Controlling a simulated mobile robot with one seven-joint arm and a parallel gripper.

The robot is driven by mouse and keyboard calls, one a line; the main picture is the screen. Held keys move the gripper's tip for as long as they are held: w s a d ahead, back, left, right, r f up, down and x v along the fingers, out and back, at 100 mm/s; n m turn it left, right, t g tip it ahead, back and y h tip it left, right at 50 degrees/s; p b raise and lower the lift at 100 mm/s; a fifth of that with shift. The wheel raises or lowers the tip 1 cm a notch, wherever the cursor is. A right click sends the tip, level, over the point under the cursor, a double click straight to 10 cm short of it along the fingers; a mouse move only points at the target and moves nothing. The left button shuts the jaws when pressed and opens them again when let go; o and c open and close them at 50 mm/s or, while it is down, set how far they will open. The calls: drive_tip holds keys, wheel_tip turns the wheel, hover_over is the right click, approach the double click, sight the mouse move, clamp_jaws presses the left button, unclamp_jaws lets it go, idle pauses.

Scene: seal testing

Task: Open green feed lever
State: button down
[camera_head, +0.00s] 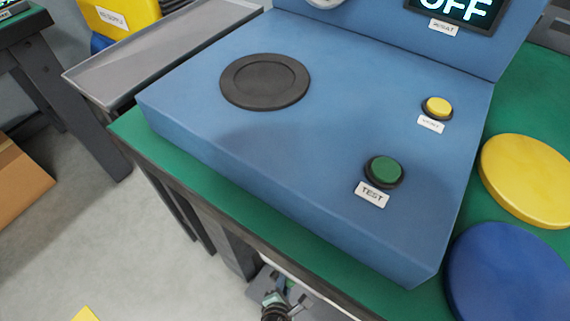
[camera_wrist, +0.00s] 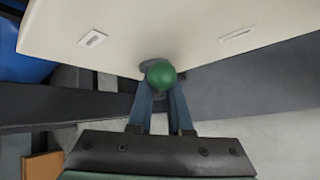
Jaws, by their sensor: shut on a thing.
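The green feed lever's round knob (camera_wrist: 161,75) shows in the wrist view, in front of a dark grey mount on a cream panel (camera_wrist: 120,30). My gripper (camera_wrist: 161,92) has its two blue-grey fingers closed in on the knob from below, one on each side. It is shut on the knob. The lever's shaft is mostly hidden behind the knob, so its angle cannot be told. The lever does not show in the head view.
In the head view, a blue test machine (camera_head: 330,130) stands on a green table (camera_head: 150,150). It has a green TEST button (camera_head: 386,170), a yellow button (camera_head: 438,107) and a display (camera_head: 455,10) reading OFF. Yellow (camera_head: 525,178) and blue (camera_head: 508,270) discs lie at right.

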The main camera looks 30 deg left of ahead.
sight(276, 276)
drive_tip(key=h+p, duration=0.1)
drive_tip(key=a+r+n+h+p, duration=0.1)
drive_tip(key=p, duration=0.1)
drive_tip(key=shift+w+r+h, duration=0.3)
drive_tip(key=shift+w, duration=0.1)
drive_tip(key=shift+a+n+h, duration=1)
drive_tip(key=shift+a+h, duration=0.05)
drive_tip(key=shift+h, duration=0.65)
drive_tip(key=c, duration=0.8)
unclamp_jaws()
drive_tip(key=shift+c, duration=0.2)
drive_tip(key=shift+s+f, duration=0.1)
drive_tip(key=shift+f, duration=0.05)
drive_tip(key=shift+s, duration=0.1)
drive_tip(key=p+v, duration=0.8)
drive_tip(key=v, duration=0.4)
drive_tip(key=shift+a+r, duration=0.2)
drive_tip(key=shift+r, duration=0.3)
